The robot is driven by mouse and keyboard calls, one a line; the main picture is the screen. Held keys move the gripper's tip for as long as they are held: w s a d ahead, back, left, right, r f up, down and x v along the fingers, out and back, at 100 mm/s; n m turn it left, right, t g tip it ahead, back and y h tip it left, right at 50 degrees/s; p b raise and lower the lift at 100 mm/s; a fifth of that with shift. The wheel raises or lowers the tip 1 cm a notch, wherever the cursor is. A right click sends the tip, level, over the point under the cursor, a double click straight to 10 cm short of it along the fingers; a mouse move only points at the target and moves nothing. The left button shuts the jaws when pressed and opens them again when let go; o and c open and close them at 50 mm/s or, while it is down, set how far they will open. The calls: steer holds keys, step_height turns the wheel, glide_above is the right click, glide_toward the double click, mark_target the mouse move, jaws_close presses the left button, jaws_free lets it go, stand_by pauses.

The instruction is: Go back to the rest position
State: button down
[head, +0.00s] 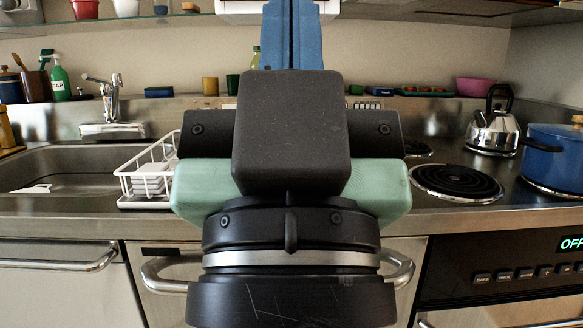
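My gripper (291,35) stands upright in the middle of the head view, close to the camera. Its two blue fingers point up and lie side by side with only a thin dark line between them, so it looks shut. I see nothing held between them, though the fingertips run to the top edge of the picture. The dark and pale green gripper body hides the middle of the counter behind it.
A sink with a faucet (112,100) and white dish rack (150,172) is at left. A coil burner (456,182), kettle (492,130) and blue pot (553,158) are at right. A shelf (130,17) and a hood (450,10) are above. Cabinet and oven fronts stand below the counter.

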step_height(320, 180, up, 33)
steer(key=p, duration=3)
steer(key=shift+p, duration=0.4)
steer(key=shift+f, duration=0.1)
